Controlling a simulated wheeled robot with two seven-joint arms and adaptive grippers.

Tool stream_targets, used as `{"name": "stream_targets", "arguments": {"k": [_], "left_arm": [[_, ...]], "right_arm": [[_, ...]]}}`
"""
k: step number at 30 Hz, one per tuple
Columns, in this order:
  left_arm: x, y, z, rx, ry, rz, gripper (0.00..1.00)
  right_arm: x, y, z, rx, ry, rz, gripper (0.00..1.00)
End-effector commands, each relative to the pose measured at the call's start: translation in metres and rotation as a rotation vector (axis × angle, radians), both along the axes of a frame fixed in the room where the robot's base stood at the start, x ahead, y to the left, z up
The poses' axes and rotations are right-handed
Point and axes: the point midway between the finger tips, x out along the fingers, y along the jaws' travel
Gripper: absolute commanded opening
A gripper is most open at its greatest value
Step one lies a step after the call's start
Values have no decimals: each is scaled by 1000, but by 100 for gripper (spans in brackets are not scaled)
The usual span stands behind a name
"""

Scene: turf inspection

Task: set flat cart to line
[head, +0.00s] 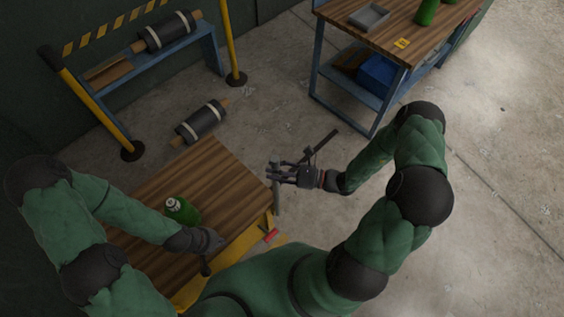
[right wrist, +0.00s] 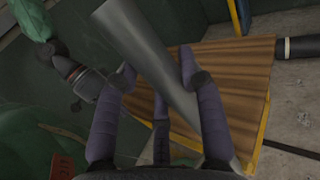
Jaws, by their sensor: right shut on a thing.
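The flat cart (head: 190,165) has a brown plank top and a yellow frame; its deck also shows in the right wrist view (right wrist: 235,75). My right gripper (head: 276,174) is at the cart's right edge, shut on a grey bar (right wrist: 130,35) that crosses between its fingers. The bar's lower end shows beside the deck in the head view. Whether it joins the cart is unclear. My left gripper (head: 206,262) is low at the cart's near edge, by a short dark piece. Its fingers are mostly hidden. I cannot make out a line on the floor.
A green bottle (head: 182,210) stands on the deck by my left forearm. A dark roller (head: 201,121) lies beyond the cart's far edge. A blue rack (head: 150,65), a yellow post (head: 231,45) and a workbench (head: 400,40) stand behind. Concrete floor is open at right.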

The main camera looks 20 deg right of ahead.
Motion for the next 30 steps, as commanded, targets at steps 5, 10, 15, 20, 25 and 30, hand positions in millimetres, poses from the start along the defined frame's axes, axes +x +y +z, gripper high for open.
{"name": "stream_targets", "arguments": {"k": [5,10,15,20,25,30], "left_arm": [[0,0,2,0,0,0,0],[0,0,2,0,0,0,0],[0,0,2,0,0,0,0],[0,0,2,0,0,0,0],[0,0,2,0,0,0,0],[0,0,2,0,0,0,0]], "right_arm": [[-3,8,0,2,0,1,0],[-4,9,0,2,0,2,0],[-5,10,0,4,1,4,0],[-5,10,0,4,1,5,64],[-4,9,0,2,0,2,64],[-4,6,0,1,-1,0,64]]}}
